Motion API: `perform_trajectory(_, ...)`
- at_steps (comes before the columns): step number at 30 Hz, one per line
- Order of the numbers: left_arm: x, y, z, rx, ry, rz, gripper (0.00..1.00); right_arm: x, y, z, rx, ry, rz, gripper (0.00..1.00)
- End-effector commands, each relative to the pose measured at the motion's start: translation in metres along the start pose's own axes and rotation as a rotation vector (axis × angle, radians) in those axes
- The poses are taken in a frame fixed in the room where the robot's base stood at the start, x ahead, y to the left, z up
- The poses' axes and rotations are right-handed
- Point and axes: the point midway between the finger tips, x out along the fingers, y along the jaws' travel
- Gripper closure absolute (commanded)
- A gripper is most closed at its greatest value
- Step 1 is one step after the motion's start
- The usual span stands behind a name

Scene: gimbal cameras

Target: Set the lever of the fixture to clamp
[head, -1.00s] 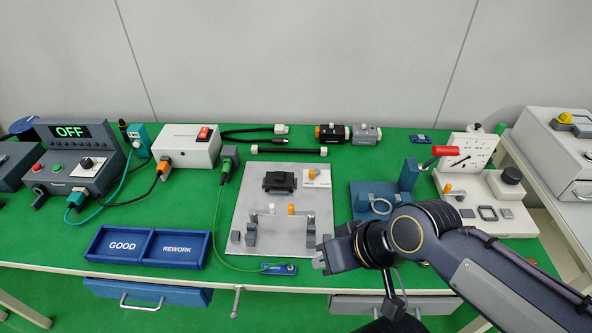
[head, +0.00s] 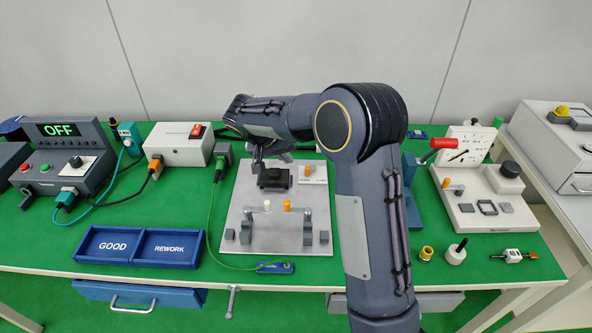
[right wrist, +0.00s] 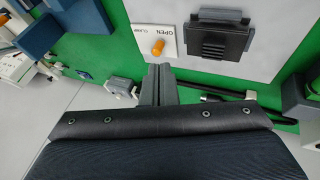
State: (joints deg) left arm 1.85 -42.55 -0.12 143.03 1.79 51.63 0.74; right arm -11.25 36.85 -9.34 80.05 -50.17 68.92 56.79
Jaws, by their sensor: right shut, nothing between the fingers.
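The fixture is a grey plate (head: 240,215) with a black block (head: 274,178) near its far edge. Its lever has an orange knob (head: 307,170) on a small white label plate to the right of the block. My left gripper is not in view.
A white box with a red switch (head: 197,131) stands to the left of the plate. GOOD and REWORK trays (head: 137,246) lie at the front left. A black cable (right wrist: 250,112) lies behind the plate.

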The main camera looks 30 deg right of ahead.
Motion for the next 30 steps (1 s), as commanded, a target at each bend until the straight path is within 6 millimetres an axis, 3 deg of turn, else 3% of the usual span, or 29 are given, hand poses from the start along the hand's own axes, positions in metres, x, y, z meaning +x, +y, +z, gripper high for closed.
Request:
perform_trajectory(1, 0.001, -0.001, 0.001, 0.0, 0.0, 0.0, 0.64, 0.006, -0.011, -0.005, 0.005, 0.021, 0.029, 1.0)
perform_trajectory(6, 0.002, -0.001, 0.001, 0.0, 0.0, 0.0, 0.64, 0.013, -0.024, -0.014, 0.024, 0.06, 0.071, 1.0)
perform_trajectory(19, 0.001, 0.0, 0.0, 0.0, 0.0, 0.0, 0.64, 0.021, -0.023, -0.014, 0.025, 0.059, 0.072, 1.0)
perform_trajectory(30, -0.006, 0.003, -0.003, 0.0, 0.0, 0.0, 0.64, 0.083, -0.018, -0.018, 0.025, 0.056, 0.072, 1.0)
